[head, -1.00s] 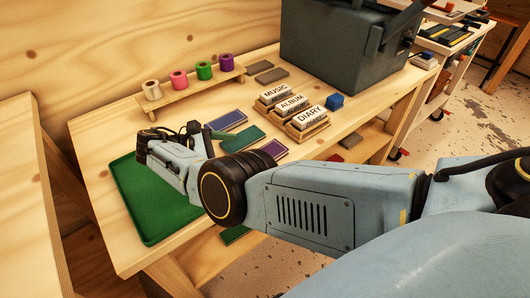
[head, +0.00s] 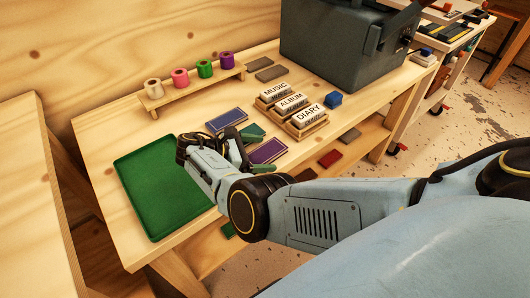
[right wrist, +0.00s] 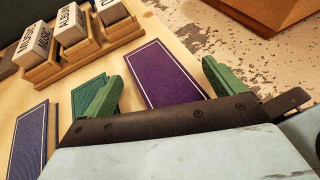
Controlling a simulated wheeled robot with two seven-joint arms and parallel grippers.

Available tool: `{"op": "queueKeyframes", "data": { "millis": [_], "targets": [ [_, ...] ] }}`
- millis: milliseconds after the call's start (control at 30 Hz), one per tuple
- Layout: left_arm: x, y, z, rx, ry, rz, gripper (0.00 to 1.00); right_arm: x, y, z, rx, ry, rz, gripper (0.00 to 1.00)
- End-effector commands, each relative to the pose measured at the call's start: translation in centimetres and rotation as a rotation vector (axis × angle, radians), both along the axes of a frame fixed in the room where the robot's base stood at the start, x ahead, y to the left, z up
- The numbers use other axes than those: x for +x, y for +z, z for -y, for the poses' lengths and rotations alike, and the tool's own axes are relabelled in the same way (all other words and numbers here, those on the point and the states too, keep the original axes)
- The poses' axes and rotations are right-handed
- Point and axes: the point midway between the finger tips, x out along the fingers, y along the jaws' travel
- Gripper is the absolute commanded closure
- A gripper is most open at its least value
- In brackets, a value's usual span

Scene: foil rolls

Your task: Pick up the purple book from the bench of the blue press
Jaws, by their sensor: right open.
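The purple book (head: 267,151) lies flat on the wooden bench (head: 110,140), at the near end of a row with a blue book (head: 226,120) and a partly hidden green book (head: 252,133). The dark blue-grey press (head: 335,50) stands on the same bench at the back right. My right gripper (head: 238,152) is to the left of the purple book in the head view. In the right wrist view its green fingers are apart and empty, with the purple book (right wrist: 162,75) showing between and beyond them. My left gripper is not in view.
A green tray (head: 150,185) lies at the bench's left. Coloured foil rolls sit on a rack (head: 195,85) behind. More books (head: 330,159) lie on a lower shelf.

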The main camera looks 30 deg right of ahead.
Motion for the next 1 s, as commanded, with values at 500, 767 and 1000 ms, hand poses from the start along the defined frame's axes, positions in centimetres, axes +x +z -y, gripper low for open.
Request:
{"op": "queueKeyframes", "data": {
  "millis": [500, 767, 1000],
  "targets": [
    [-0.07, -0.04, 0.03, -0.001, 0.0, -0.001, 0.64, -0.03, -0.08, 0.11, 0.001, 0.0, 0.0, 0.43],
    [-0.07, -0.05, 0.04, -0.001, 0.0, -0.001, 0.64, -0.04, -0.11, 0.1, 0.001, 0.0, 0.0, 0.7],
    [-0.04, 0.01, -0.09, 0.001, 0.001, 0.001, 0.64, -0.07, -0.1, 0.1, 0.002, -0.001, -0.001, 0.7]
  ]
}}
